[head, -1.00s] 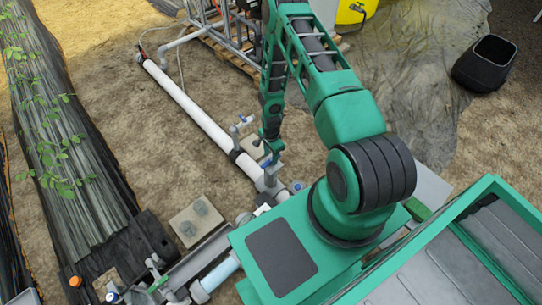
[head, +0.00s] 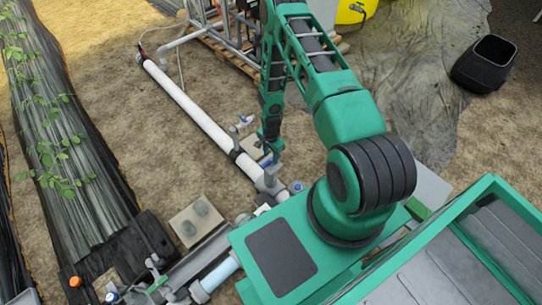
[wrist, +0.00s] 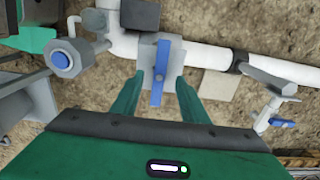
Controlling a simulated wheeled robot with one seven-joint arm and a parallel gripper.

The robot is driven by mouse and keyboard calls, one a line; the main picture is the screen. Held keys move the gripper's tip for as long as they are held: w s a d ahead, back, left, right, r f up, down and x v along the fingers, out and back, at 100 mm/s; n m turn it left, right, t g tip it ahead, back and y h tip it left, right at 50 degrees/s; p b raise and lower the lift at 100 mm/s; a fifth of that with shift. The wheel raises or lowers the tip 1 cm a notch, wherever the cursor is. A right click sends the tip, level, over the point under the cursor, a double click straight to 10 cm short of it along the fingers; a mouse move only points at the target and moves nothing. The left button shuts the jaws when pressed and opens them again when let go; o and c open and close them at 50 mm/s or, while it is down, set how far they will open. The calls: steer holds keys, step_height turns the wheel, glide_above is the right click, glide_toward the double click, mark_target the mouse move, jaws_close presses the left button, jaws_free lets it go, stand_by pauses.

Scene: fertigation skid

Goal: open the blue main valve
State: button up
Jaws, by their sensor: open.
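The blue main valve's lever handle (wrist: 161,70) lies crosswise to the white pipe, on a grey valve body (wrist: 182,75). In the head view the handle (head: 265,163) is a small blue patch mostly hidden by my gripper (head: 271,152). In the wrist view my gripper (wrist: 160,82) is open, with one green finger on each side of the blue handle and visible gaps between. I cannot tell whether the fingertips are level with the handle or still above it.
A smaller blue-handled valve (wrist: 283,123) stands on a branch beside the pipe. A round blue-capped fitting (wrist: 62,59) is at the left of the wrist view. The white pipe (head: 190,108) runs toward the pipe frame. A concrete slab (head: 195,221) lies left of the pipe.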

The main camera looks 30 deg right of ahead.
mark_target(271, 160)
steer(key=shift+f, duration=1.9)
steer(key=shift+s+f, duration=0.15)
steer(key=shift+f, duration=0.15)
steer(key=c, duration=0.7)
steer(key=o, duration=0.7)
steer(key=shift+r, duration=0.1)
